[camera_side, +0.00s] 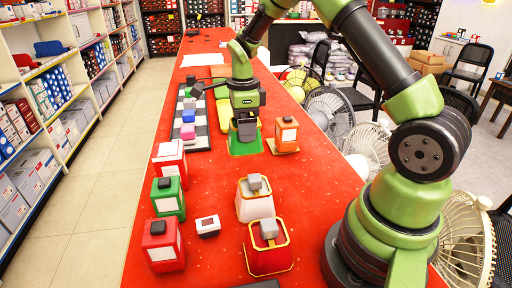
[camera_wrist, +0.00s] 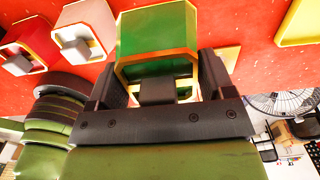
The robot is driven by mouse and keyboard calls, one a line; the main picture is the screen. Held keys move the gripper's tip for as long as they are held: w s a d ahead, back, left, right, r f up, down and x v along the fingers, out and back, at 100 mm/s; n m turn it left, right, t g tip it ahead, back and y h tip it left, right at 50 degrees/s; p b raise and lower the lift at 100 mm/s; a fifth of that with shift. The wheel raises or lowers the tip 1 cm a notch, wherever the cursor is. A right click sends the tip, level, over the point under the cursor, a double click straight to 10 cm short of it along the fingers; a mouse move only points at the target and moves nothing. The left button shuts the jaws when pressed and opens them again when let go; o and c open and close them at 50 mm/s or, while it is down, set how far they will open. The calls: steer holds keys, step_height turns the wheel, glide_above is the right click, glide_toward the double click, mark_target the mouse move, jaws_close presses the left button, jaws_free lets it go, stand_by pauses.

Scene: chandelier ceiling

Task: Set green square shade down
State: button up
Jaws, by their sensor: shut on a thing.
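The green square shade (camera_side: 243,147) has gold trim and shows under my gripper in the side view, over the red table. My gripper (camera_side: 245,128) points down and is shut on it. In the wrist view the green shade (camera_wrist: 155,35) sits between the two dark jaws (camera_wrist: 157,88), with a grey block at its near end. I cannot tell whether its lower rim touches the table. Part of its top is hidden by my gripper.
A white shade (camera_side: 255,207) and a red shade (camera_side: 268,258) stand nearer the camera. An orange lantern-like box (camera_side: 286,136) is close on the right. A yellow shade (camera_side: 224,110) is behind my gripper. A checkered board (camera_side: 202,138) and several coloured boxes lie left. Some red table is bare between.

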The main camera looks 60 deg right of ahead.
steer(key=shift+r, duration=0.8)
steer(key=r, duration=0.5)
steer(key=shift+s+d, duration=0.2)
steer(key=shift+d, duration=0.05)
steer(key=s+d, duration=0.4)
steer(key=s, duration=0.4)
steer(key=s+d, duration=0.4)
steer(key=s, duration=0.4)
steer(key=f, duration=1.5)
steer(key=shift+w+d+f, duration=0.2)
steer(key=shift+w, duration=0.05)
